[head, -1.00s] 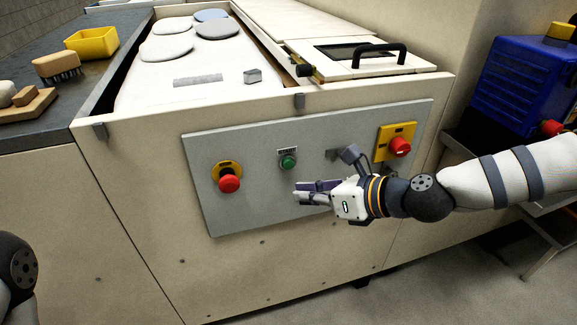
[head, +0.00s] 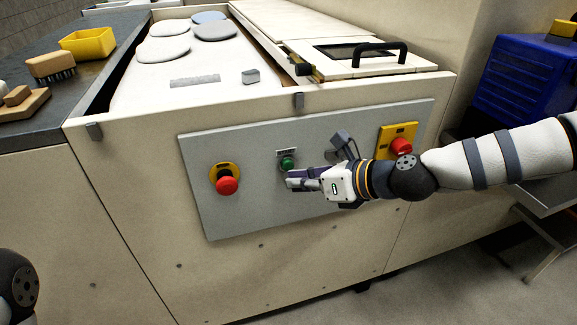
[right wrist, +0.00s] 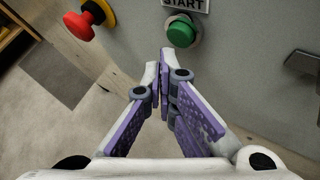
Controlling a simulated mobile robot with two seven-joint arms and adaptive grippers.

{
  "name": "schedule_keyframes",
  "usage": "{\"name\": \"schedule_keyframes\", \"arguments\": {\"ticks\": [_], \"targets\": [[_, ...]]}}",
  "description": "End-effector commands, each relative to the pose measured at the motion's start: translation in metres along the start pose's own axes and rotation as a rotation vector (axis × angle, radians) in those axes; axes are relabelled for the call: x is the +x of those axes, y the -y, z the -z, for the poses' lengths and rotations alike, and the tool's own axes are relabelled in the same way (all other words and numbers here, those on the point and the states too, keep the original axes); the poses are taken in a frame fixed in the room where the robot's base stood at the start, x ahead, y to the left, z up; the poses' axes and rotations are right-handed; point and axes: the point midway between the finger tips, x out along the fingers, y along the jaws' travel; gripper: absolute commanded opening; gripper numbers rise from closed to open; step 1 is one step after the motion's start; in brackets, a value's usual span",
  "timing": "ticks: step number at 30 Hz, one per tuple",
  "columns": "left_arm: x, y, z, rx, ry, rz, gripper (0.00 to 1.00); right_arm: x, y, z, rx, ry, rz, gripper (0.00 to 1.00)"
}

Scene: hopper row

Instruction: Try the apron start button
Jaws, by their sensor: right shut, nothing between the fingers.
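The green start button (head: 288,163) sits on the grey panel (head: 240,200) under a small label. In the right wrist view the green button (right wrist: 182,31) shows below a plate reading START. My right gripper (head: 289,183) is shut and empty, with its fingertips just below the button in the head view. In the right wrist view the closed fingertips (right wrist: 160,62) point toward the button, and a small gap shows between them in the picture. I cannot tell the depth of that gap. Only part of my left arm shows at the lower left; its gripper is out of view.
A red mushroom button (head: 227,185) on a yellow base is left of the start button. Another red button (head: 401,147) on a yellow plate is to the right, close to my right wrist. A grey latch-like part (right wrist: 303,63) juts from the panel. A blue crate (head: 522,80) stands at right.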

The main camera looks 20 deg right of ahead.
Motion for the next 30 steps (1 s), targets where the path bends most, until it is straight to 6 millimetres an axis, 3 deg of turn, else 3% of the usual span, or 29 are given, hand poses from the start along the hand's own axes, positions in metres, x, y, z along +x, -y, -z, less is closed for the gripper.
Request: {"name": "schedule_keyframes", "arguments": {"ticks": [30], "targets": [[0.0038, 0.0000, -0.0012, 0.000, 0.008, 0.000, 0.57, 0.0055, 0.0036, -0.0019, 0.002, -0.002, -0.001, 0.00]]}}
